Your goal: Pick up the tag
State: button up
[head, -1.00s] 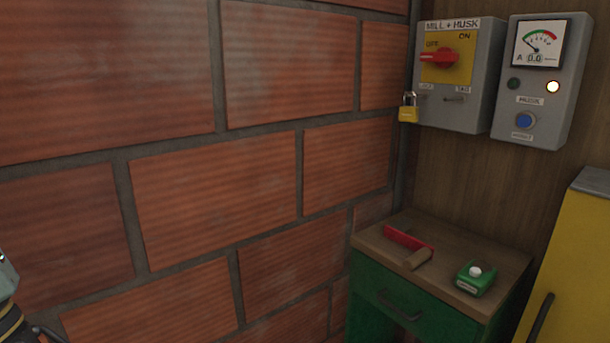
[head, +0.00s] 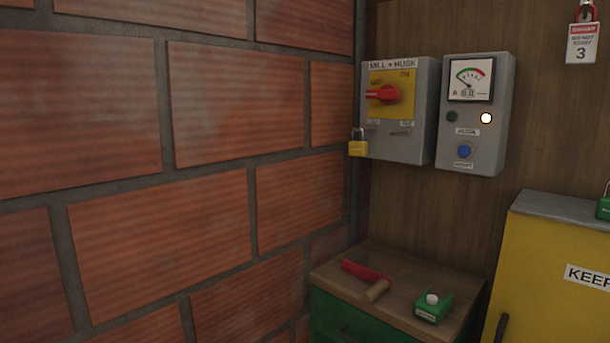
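A white and red tag (head: 581,43) reading "DANGER DO NOT START 3" hangs on the wooden wall at the upper right of the head view. A red padlock (head: 586,12) shows just above it, cut off by the top edge. My gripper is not in view, so its state does not show.
A grey "MILL + HUSK" switch box (head: 400,145) holds a yellow padlock (head: 358,147). A meter box (head: 475,140) is beside it. Below, a small cabinet (head: 335,283) bears a red tool (head: 366,270) and a green device (head: 433,305). A yellow cabinet (head: 545,250) stands right; brick wall (head: 150,230) fills the left.

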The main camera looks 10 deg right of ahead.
aim_at(582, 43)
jog(key=z, duration=1.35)
jog(key=j, duration=0.25)
jog(key=i+j, duration=0.1)
jog(key=j, duration=0.15)
